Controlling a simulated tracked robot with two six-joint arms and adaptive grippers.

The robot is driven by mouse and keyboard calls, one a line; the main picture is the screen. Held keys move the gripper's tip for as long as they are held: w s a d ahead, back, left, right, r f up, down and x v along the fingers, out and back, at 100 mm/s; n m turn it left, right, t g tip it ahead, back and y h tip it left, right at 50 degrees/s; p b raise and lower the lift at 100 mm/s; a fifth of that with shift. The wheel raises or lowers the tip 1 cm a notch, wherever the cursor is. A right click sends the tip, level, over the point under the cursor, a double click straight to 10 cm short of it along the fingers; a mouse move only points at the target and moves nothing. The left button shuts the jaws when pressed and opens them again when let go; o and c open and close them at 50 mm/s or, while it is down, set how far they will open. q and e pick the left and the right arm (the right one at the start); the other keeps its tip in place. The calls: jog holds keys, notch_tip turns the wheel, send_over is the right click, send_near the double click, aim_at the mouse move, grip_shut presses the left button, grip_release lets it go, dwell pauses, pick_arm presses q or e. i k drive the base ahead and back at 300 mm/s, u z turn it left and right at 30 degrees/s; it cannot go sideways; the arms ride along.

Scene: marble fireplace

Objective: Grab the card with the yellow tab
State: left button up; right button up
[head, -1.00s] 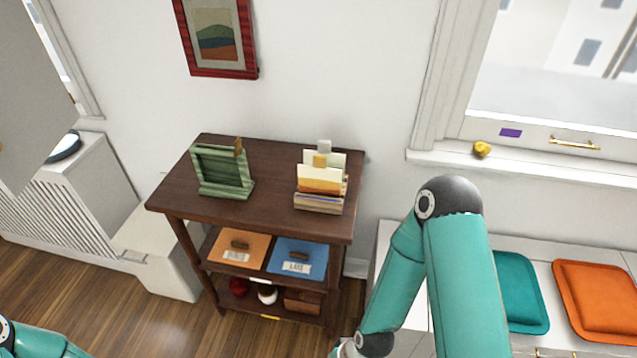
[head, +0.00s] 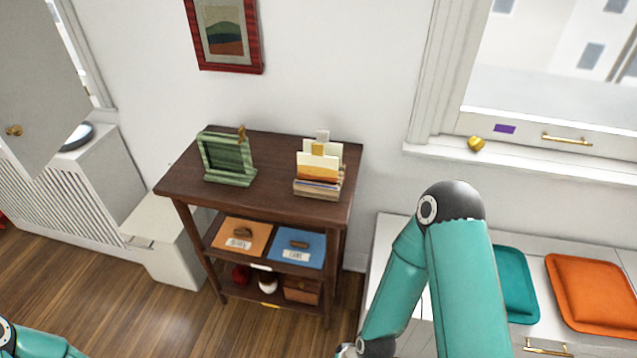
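A card with a yellow tab (head: 317,148) stands upright in a small wooden card holder (head: 317,188) on the right part of the dark wooden shelf unit's top. Another card with a pale tab (head: 322,136) stands behind it. My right arm is in the lower right of the view, its hand cut off by the bottom edge. My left arm shows only a bit at the bottom left corner. Neither gripper can be seen, and both arms are apart from the cards.
A green frame-like stand (head: 227,160) sits left of the cards on the shelf unit (head: 275,152). Lower shelves hold an orange folder (head: 242,236) and a blue one (head: 296,247). A white bench with teal (head: 515,284) and orange cushions (head: 592,290) lies right, below the window sill (head: 520,165).

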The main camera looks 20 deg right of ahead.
aim_at(316, 166)
jog(key=k, duration=1.05)
jog(key=u, duration=0.2)
jog(key=i, duration=1.85)
jog(key=z, duration=0.75)
